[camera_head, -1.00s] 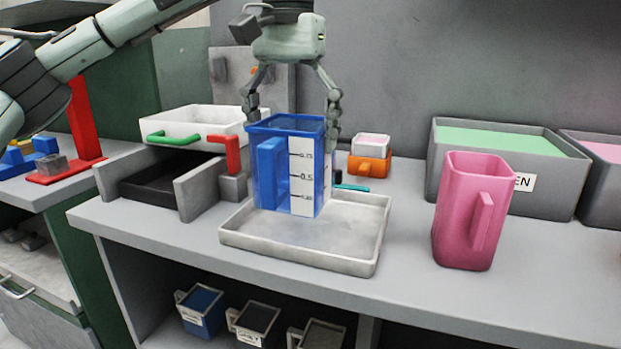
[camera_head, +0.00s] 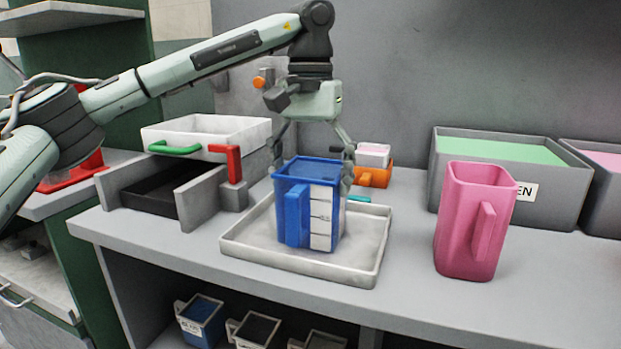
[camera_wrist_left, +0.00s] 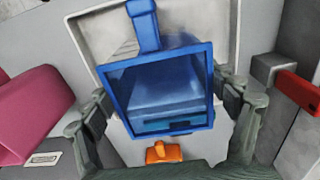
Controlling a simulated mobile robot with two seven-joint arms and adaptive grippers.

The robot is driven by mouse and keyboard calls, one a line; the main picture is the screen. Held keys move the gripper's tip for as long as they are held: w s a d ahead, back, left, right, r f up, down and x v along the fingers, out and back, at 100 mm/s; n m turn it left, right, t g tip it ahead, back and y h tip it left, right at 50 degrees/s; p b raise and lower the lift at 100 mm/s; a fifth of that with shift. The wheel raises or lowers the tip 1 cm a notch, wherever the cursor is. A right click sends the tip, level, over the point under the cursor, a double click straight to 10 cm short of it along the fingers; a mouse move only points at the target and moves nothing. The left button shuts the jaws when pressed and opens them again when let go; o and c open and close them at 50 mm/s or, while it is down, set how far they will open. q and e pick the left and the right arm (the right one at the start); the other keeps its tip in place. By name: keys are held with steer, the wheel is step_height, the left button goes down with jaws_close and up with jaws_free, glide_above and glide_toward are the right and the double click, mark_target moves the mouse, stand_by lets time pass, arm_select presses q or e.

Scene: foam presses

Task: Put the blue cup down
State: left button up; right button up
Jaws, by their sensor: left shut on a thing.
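The blue cup (camera_head: 296,212) is upright over the white tray (camera_head: 252,248), its handle facing the front. My left gripper (camera_head: 311,172) comes down from above and is shut on the cup, a finger on each side near the rim. In the head view the cup's bottom appears at or very near the tray floor; I cannot tell if it touches. In the left wrist view the cup (camera_wrist_left: 160,92) sits between both fingertips, and I look into its open top. My right gripper is in neither view.
A pink cup (camera_head: 470,222) stands right of the tray. A grey bin with green contents (camera_head: 505,145) is behind it. A white press box with green and red handles (camera_head: 205,135) stands at the left. Small orange and white blocks (camera_head: 373,172) are behind the tray.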

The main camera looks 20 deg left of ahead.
arm_select(q)
steer(key=o, duration=1.2)
steer(key=shift+f, duration=0.1)
steer(key=shift+c, duration=0.2)
steer(key=shift+o, duration=1.3)
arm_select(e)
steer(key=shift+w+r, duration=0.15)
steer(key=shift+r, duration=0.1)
arm_select(q)
step_height(320, 180, up, 12)
steer(key=p, duration=0.2)
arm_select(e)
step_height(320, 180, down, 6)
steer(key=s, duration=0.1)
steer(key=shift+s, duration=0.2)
